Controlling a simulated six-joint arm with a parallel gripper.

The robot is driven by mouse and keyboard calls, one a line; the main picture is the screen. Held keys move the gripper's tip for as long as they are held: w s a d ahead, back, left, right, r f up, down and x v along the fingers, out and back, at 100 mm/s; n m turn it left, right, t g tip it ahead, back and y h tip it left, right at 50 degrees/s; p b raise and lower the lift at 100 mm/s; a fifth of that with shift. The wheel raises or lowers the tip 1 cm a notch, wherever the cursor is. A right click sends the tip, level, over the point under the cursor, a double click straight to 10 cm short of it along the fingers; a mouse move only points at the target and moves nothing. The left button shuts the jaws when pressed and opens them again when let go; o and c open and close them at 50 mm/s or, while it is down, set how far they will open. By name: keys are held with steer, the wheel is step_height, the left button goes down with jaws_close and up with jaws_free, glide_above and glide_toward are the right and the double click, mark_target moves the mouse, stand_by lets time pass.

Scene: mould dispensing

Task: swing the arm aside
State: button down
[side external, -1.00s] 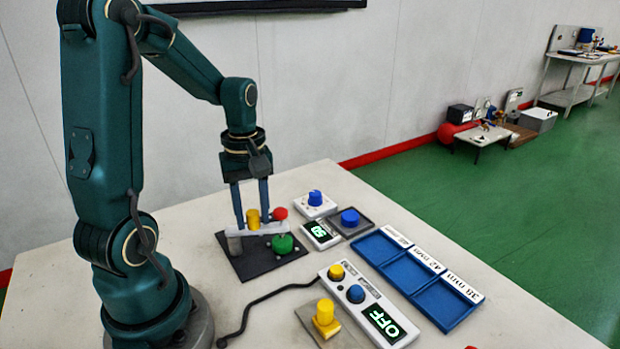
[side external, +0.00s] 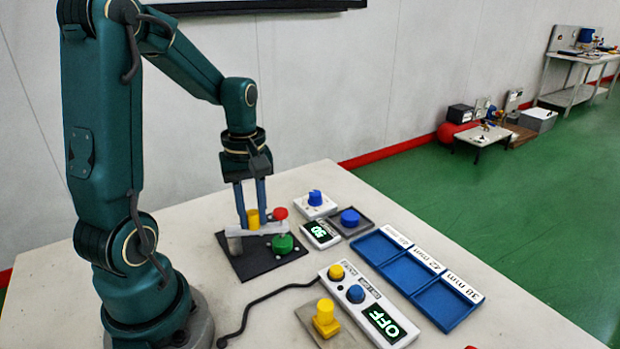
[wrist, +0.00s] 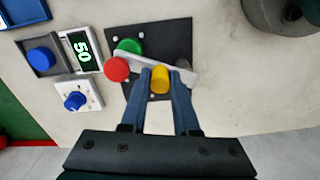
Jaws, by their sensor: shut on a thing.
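The arm is a pale grey bar (side external: 268,229) above a dark plate (side external: 246,266). A yellow knob (side external: 252,215) stands upright on the bar and a red knob (side external: 281,213) is near its right end. The wrist view also shows the bar (wrist: 188,77), the yellow knob (wrist: 159,81) and the red knob (wrist: 116,69). My gripper (side external: 251,219) points down with its two blue fingers shut on the yellow knob, one on each side. A green knob (side external: 283,243) is on the plate, close to the bar's red-knob end.
Right of the plate are a display reading 50 (wrist: 82,49), a white box with a blue dial (side external: 315,205) and a blue button (side external: 350,217). Nearer are a controller reading OFF (side external: 385,321), a yellow block (side external: 325,319) and a blue tray (side external: 413,302). The table's left part is clear.

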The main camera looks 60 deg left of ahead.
steer(key=shift+m, duration=0.3)
stand_by(0.6)
steer(key=m, duration=0.1)
steer(key=d+m, duration=0.1)
steer(key=shift+s+m, duration=0.3)
steer(key=m, duration=0.2)
steer(key=s+m, duration=0.1)
steer(key=shift+d+m, duration=0.3)
steer(key=shift+d, duration=0.05)
steer(key=m, duration=0.1)
steer(key=s+m, duration=0.1)
steer(key=m, duration=0.1)
steer(key=shift+d, duration=0.2)
steer(key=shift+s+m, duration=0.25)
steer(key=shift+m, duration=0.55)
steer(key=shift+s+m, duration=0.2)
steer(key=shift+m, duration=0.6)
steer(key=shift+s+d, duration=0.1)
steer(key=c, duration=0.9)
jaws_free()
